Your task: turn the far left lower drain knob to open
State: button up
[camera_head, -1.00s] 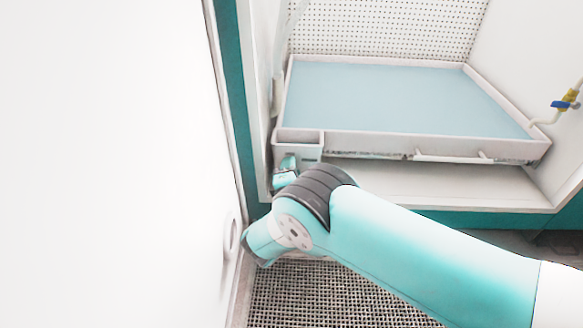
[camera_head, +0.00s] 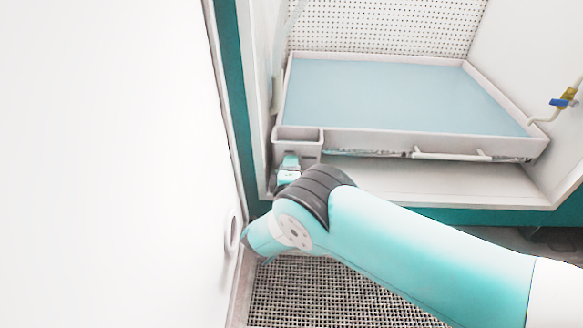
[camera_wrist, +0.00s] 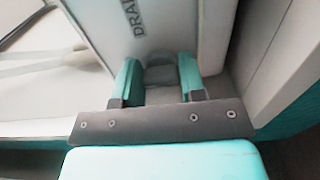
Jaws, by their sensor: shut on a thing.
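The grey drain knob (camera_wrist: 161,75) sits on the pale front face of a drain box (camera_wrist: 165,25), next to dark lettering that reads "DRA…". In the wrist view, my gripper (camera_wrist: 159,73) has one teal finger on each side of the knob and is shut on it. In the head view, my gripper (camera_head: 289,165) is at the front of the drain box (camera_head: 297,145), at the left front corner of the tray. My own arm hides part of that corner and the knob there. The knob's exact angle is hard to read.
A shallow tray (camera_head: 435,144) with a blue surface fills the chamber shelf. A white panel (camera_head: 110,160) stands close on the left, with a round handle near my wrist. A yellow and blue valve (camera_head: 566,98) is at far right. Grating (camera_head: 330,295) lies below.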

jog(key=shift+a, duration=0.1)
jog(key=o, duration=0.9)
jog(key=shift+s+a+p, duration=0.15)
jog(key=shift+s+p, duration=4.25)
jog(key=shift+p, duration=0.55)
jog(key=shift+s+a+p, duration=0.1)
jog(key=shift+s+p, duration=4.25)
jog(key=shift+p, duration=0.6)
